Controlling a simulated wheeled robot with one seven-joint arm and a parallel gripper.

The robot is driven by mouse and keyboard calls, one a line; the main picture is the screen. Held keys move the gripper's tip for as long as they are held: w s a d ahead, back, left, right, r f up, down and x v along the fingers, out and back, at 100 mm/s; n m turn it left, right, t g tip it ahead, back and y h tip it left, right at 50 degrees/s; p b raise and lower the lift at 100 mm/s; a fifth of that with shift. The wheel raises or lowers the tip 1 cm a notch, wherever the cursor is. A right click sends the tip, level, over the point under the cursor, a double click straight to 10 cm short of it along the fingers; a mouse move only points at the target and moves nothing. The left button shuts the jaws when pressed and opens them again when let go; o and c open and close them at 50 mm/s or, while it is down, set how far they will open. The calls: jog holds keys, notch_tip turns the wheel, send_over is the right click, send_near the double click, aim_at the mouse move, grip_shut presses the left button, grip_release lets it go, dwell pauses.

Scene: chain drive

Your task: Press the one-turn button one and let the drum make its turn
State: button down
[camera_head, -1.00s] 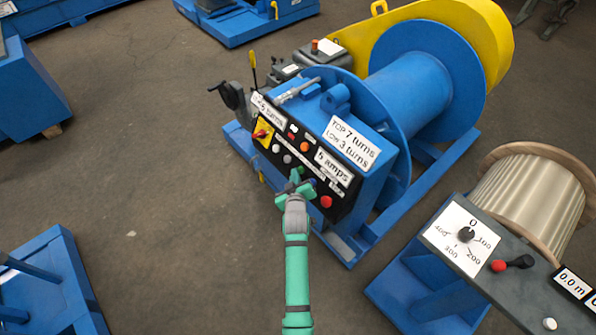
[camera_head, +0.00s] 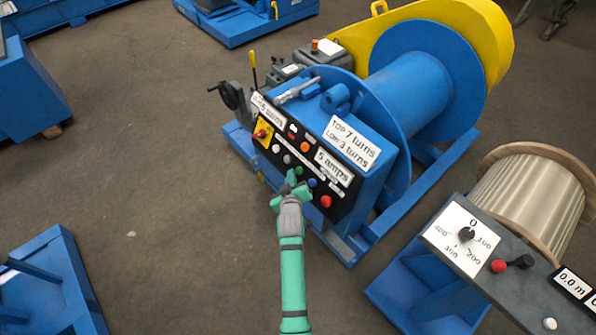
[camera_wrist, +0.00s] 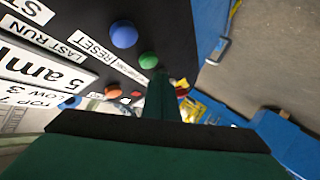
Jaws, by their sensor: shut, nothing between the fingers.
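The black control panel (camera_head: 343,194) is on the front of the blue drum machine. It carries a green button (camera_head: 299,171), a blue button (camera_head: 312,183), a red mushroom button (camera_head: 326,201) and an orange button (camera_head: 304,147). I cannot read which one is the one-turn button. My gripper (camera_head: 291,180) is shut and empty, just in front of the panel beside the green button. In the wrist view the fingers (camera_wrist: 161,80) point towards the green button (camera_wrist: 148,60), with the blue button (camera_wrist: 123,34) beside it; contact cannot be told. The blue drum (camera_head: 410,88) is behind the panel.
A yellow guard (camera_head: 488,45) covers the drum's far side. A second blue stand with a dial plate (camera_head: 462,240) and a pale wound spool (camera_head: 525,200) is at the right. Blue frames stand at the left. The floor (camera_head: 150,170) between them is clear.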

jog(key=shift+s+a+r, duration=0.55)
jog(key=shift+s+a, duration=0.05)
jog(key=shift+a, duration=0.25)
jog(key=shift+s+a+r, duration=0.55)
jog(key=shift+s+a, duration=0.05)
jog(key=shift+a, duration=0.25)
jog(key=s+f+m+y, duration=0.1)
jog(key=s+f+m, duration=0.1)
jog(key=s, duration=2.5)
jog(key=s+r+m+t, duration=0.1)
jog(key=s+r, duration=0.5)
jog(key=s, duration=0.3)
jog(key=s+r+m, duration=0.2)
jog(key=s+r, duration=0.4)
jog(key=s, duration=0.4)
jog(key=shift+d+r+t, duration=0.35)
jog(key=shift+t, duration=0.05)
jog(key=shift+d, duration=0.15)
